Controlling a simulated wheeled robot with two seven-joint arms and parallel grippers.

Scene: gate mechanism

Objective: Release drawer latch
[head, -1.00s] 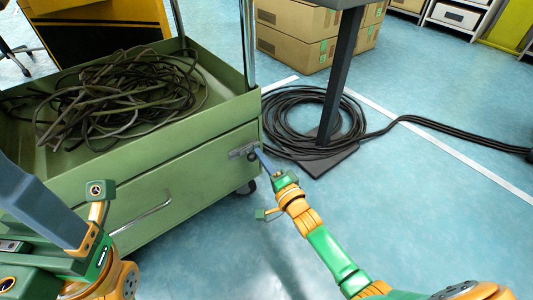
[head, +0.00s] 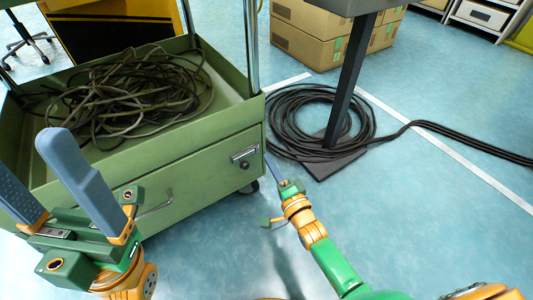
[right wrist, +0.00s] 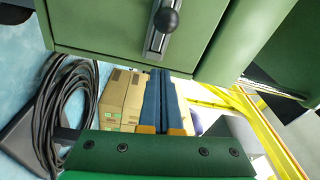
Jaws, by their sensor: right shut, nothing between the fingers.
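The green cart's drawer front (head: 200,165) faces me, closed as far as I can see. Its latch (head: 243,153), a metal plate with a dark knob, sits at the drawer's upper right corner. In the right wrist view the latch's black ball knob (right wrist: 166,20) is at the top, beyond the fingertips. My right gripper (head: 268,158) is shut and empty, just right of the cart's corner and apart from the latch. Its blue fingers (right wrist: 160,78) lie together in the wrist view. My left gripper (head: 28,162) is open and empty at the left, in front of the cart, partly hiding the drawer handle (head: 155,208).
Tangled cables (head: 130,95) lie in the cart's top tray. A coiled black cable (head: 285,130) surrounds a dark post (head: 350,85) on a flat base at right. Cardboard boxes (head: 310,40) stand behind.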

